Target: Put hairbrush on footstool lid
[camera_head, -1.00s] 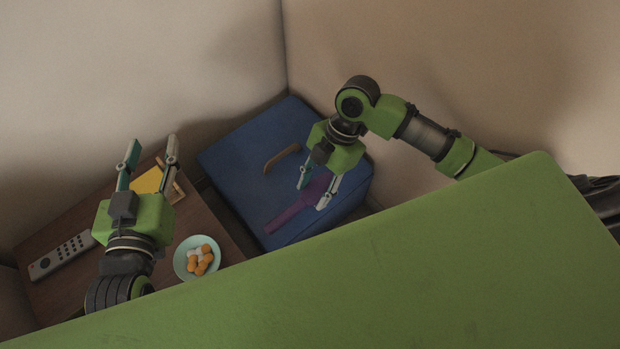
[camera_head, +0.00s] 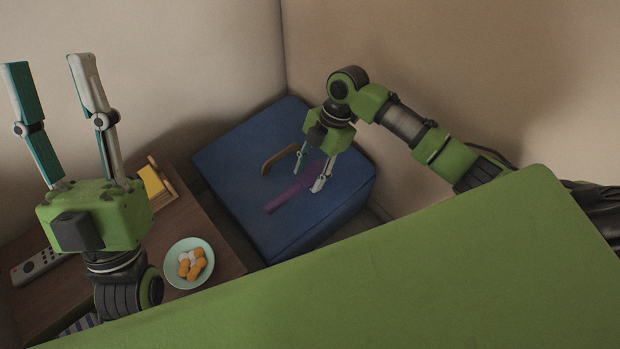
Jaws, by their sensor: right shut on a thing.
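The purple hairbrush (camera_head: 284,199) is over the top of the blue footstool lid (camera_head: 235,155), its handle pointing to the lower left. My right gripper (camera_head: 308,180) is shut on the hairbrush near its head, with the fingers hiding part of it. The brush lies on the lid or just above it; I cannot tell if they touch. A brown curved handle (camera_head: 280,158) stands on the lid beside the brush. My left gripper (camera_head: 58,120) is open and empty, raised at the left, well away from the footstool.
A dark wooden table (camera_head: 210,232) stands left of the footstool. It bears a pale green bowl (camera_head: 172,272) of orange and white pieces, a grey remote (camera_head: 38,266) and a yellow item (camera_head: 151,180). Walls close in behind. A large green surface (camera_head: 380,285) fills the foreground.

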